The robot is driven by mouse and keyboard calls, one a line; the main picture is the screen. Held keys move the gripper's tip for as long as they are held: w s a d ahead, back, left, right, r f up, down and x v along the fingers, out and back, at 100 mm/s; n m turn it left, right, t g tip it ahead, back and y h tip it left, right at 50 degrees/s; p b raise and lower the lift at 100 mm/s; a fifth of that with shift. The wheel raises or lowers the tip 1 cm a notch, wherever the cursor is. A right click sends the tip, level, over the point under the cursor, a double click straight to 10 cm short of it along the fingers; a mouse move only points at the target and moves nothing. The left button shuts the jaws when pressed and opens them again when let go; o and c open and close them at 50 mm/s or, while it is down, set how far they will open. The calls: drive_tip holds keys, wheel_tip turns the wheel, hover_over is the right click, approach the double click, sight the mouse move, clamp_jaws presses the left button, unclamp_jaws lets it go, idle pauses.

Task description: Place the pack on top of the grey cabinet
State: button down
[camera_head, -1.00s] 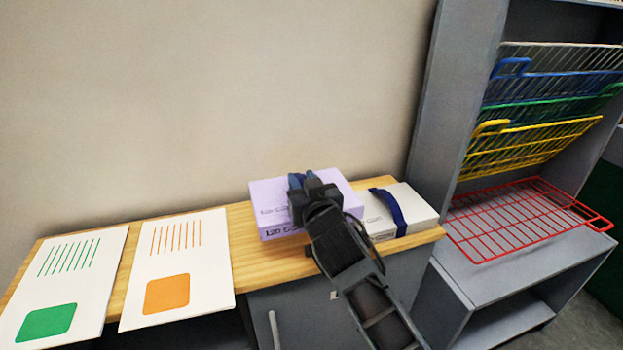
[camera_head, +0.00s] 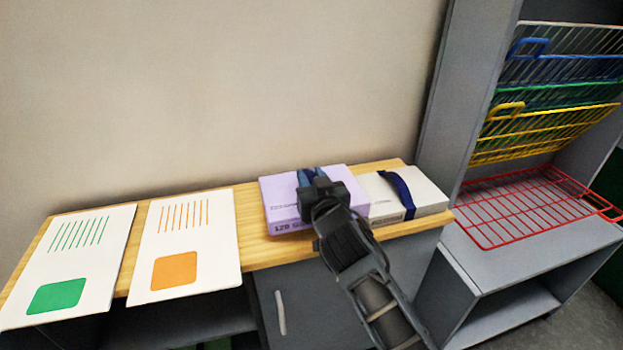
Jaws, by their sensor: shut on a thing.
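A lilac pack (camera_head: 284,193) with dark print on its front is at the right part of the wooden tabletop, by the wall. My gripper (camera_head: 311,180) is above it, shut on the blue strap (camera_head: 305,177) on top of the pack. My gripper hides the middle of the pack. I cannot tell whether the pack rests on the wood or is just clear of it. A grey cabinet (camera_head: 262,298) with a pale handle is under this tabletop. Another grey cabinet (camera_head: 505,262) stands at the right, with a red wire rack (camera_head: 530,205) on its top.
A white pack (camera_head: 428,193) with a dark blue strap lies close against the lilac pack's right side. Two white sheets, one with a green square (camera_head: 75,260) and one with an orange square (camera_head: 190,245), lie at the left. Yellow, green and blue wire racks (camera_head: 550,125) hang above the red one.

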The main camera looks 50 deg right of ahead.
drive_tip(key=c, duration=0.8)
unclamp_jaws()
drive_tip(key=shift+f, duration=0.15)
drive_tip(key=shift+r+p, duration=0.55)
drive_tip(key=shift+r, duration=0.05)
drive_tip(key=b+v, duration=0.2)
drive_tip(key=v, duration=1)
drive_tip(key=shift+f, duration=0.15)
